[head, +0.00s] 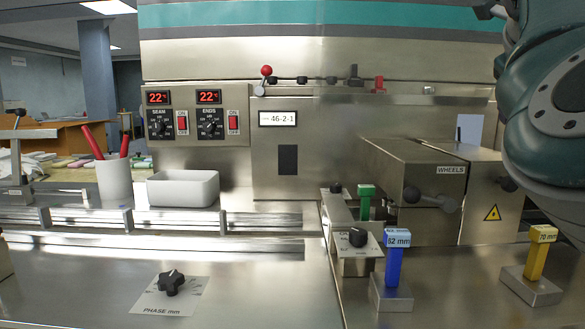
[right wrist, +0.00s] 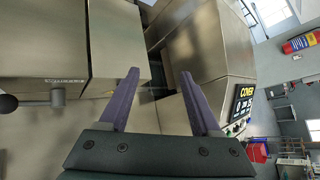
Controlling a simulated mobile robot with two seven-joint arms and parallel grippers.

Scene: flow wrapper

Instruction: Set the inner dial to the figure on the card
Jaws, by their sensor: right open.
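The card (head: 278,119) on the machine's front panel in the head view reads 46-2-1, with smaller print before it that I cannot read. A black dial knob (head: 357,237) sits on a white scale plate on a metal block right of centre; its scale is too small to read. Another black knob (head: 171,282) stands on the front plate marked PHASE mm. I cannot tell from the labels which is the inner dial. My right gripper (right wrist: 161,73) is open and empty in the right wrist view, facing metal housings, away from both knobs. My left gripper is not in view.
A green-topped post (head: 366,201) is behind. The WHEELS housing (head: 415,180) has a protruding handle. A white bin (head: 183,188) stands left. The front-left deck is clear around the PHASE plate.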

